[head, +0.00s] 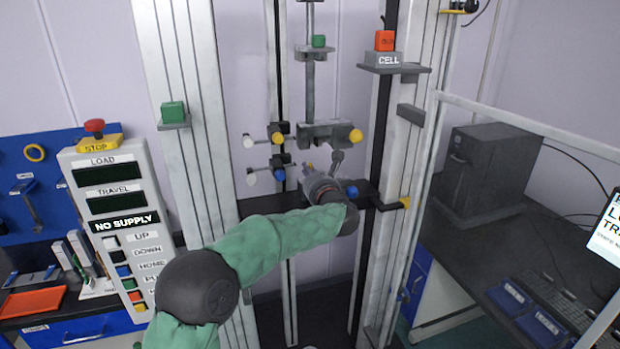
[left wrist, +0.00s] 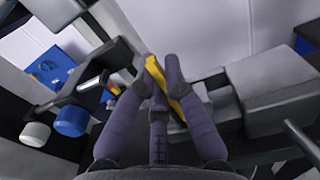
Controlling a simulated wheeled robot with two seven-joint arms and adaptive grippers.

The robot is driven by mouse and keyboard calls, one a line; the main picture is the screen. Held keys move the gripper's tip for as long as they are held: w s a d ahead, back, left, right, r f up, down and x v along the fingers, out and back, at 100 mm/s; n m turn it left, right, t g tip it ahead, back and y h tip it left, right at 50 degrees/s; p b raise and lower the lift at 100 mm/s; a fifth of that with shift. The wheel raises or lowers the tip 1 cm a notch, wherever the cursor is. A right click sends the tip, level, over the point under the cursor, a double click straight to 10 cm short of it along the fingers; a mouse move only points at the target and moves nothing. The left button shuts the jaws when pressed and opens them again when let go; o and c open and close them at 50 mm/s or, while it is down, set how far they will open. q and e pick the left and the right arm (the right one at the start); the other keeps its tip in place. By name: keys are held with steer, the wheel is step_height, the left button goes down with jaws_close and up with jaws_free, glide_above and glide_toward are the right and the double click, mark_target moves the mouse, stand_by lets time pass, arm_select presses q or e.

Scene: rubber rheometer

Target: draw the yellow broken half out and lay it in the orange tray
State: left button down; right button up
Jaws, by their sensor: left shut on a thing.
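In the left wrist view the yellow broken half (left wrist: 157,72) is a thin strip between the two fingertips of my left gripper (left wrist: 158,66). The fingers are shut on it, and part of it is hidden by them. In the head view my left gripper (head: 312,176) is between the grips of the test frame, mostly hidden behind my own wrist. The orange tray (head: 32,302) lies on the bench at the lower left. Nothing shows in it. My right gripper is in neither view.
The test frame's columns (head: 190,130) stand on both sides of my left arm. Grips with yellow (head: 356,136), blue (head: 351,191) and white knobs surround the gripper. The control panel (head: 115,225) with a red stop button stands between the frame and the tray.

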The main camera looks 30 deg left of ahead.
arm_select(q)
steer(key=shift+r+b, duration=0.2)
steer(key=shift+b, duration=0.2)
stand_by(0.3)
steer(key=shift+s+d, duration=0.1)
steer(key=shift+s+d, duration=0.1)
steer(key=shift+d, duration=0.1)
steer(key=b+v, duration=0.6)
steer(key=v, duration=0.5)
steer(key=shift+s, duration=0.15)
stand_by(1.1)
steer(key=shift+d+f, duration=0.1)
stand_by(0.4)
